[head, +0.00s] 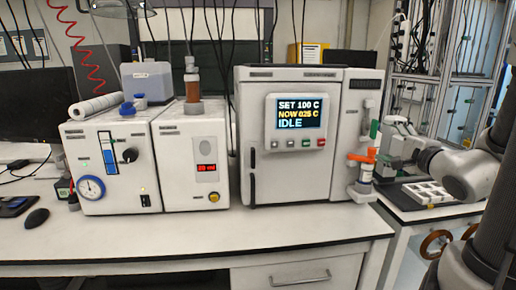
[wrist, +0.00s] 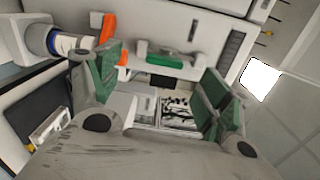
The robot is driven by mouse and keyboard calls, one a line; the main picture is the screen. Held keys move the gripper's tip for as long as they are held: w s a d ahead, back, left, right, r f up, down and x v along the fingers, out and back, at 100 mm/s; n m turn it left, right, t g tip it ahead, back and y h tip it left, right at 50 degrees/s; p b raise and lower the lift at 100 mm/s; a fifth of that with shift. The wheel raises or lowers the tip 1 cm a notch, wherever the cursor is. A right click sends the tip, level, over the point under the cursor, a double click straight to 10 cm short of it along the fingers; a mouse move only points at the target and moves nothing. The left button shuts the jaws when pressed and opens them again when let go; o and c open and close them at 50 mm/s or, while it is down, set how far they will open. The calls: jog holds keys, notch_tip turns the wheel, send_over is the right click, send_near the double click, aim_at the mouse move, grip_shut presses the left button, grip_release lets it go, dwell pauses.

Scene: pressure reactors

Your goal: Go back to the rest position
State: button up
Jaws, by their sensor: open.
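My gripper (head: 386,149) is at the right side of the large white reactor unit (head: 285,165) in the head view. In the wrist view my gripper (wrist: 158,84) is open, its two green-padded fingers wide apart with nothing held between them. A green handle (wrist: 172,62) on a white mount shows beyond the gap between the fingers. An orange handle (wrist: 107,28) is beside the left finger; the orange part also shows in the head view (head: 362,157). Contact with the handles cannot be told.
The unit's display (head: 298,113) reads SET 100 C, NOW 025 C, IDLE. A side table holds a tray (head: 430,193). The front bench strip (head: 200,240) is clear.

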jog(key=s+a+f+n+g+y, duration=0.3)
jog(key=s+a+f+g, duration=0.25)
jog(key=s, duration=0.25)
jog(key=s+a+f+n+g+y, duration=0.3)
jog(key=s+a+f+g, duration=0.25)
jog(key=s, duration=0.25)
jog(key=s+d+r+n+g+h, duration=0.1)
jog(key=s+d+n+g+h, duration=0.4)
jog(key=s, duration=0.3)
notch_tip(320, 180, up, 7)
jog(key=w+n+t+h, duration=0.2)
jog(key=n, duration=0.5)
jog(key=shift+a+t, duration=0.3)
jog(key=shift+t, duration=0.1)
